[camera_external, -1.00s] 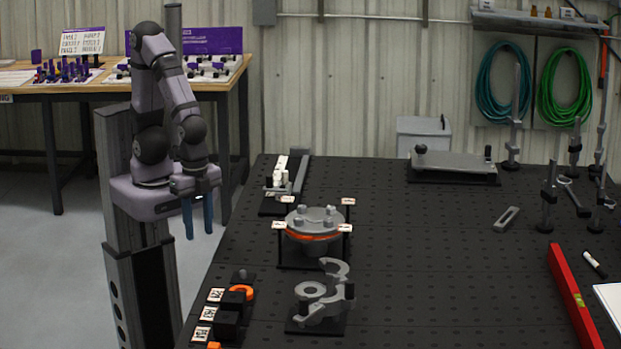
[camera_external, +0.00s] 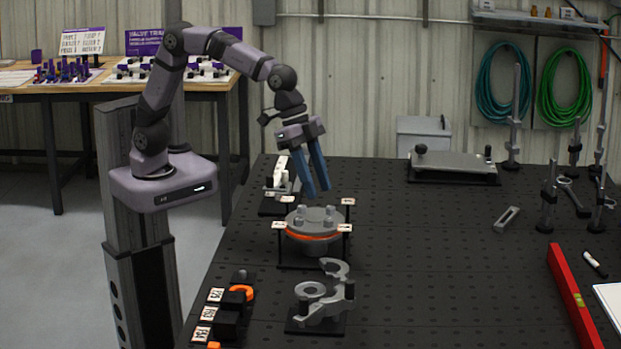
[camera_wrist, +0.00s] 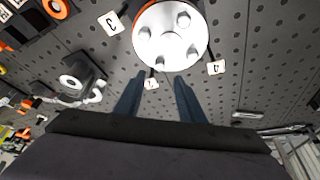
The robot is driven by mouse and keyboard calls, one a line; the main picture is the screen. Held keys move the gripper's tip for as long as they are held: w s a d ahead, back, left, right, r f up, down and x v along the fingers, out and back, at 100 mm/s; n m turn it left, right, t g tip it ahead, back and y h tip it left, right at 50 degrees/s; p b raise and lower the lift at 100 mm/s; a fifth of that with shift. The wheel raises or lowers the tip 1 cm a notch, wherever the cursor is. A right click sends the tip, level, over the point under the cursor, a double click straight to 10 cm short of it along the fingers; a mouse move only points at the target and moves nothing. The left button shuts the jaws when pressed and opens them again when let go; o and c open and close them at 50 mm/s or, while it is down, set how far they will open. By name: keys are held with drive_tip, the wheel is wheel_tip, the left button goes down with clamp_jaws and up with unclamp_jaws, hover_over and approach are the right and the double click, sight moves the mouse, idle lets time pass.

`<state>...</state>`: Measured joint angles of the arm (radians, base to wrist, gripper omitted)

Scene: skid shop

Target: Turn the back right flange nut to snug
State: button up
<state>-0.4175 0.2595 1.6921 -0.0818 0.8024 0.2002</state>
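The round grey flange (camera_external: 312,222) with an orange gasket band stands on a stand on the black table. Several nuts on studs rise from its top, and numbered tags sit around it. In the wrist view the flange (camera_wrist: 170,38) is at the top centre, with its nuts showing. I cannot tell for certain which nut is the back right one. My gripper (camera_external: 318,193) has blue fingers pointing down, just above and behind the flange, apart from it. In the wrist view my gripper (camera_wrist: 159,84) shows two separated fingers with nothing between them.
A grey clamp-like fixture (camera_external: 323,304) stands in front of the flange. Black blocks with tags (camera_external: 228,318) line the front left edge. A white device (camera_external: 281,174) stands behind left. A red level (camera_external: 573,300) lies at the right. The table right of the flange is largely clear.

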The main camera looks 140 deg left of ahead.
sight(328, 219)
drive_tip(key=shift+p+x, duration=1.1)
drive_tip(key=shift+x, duration=2.55)
clamp_jaws()
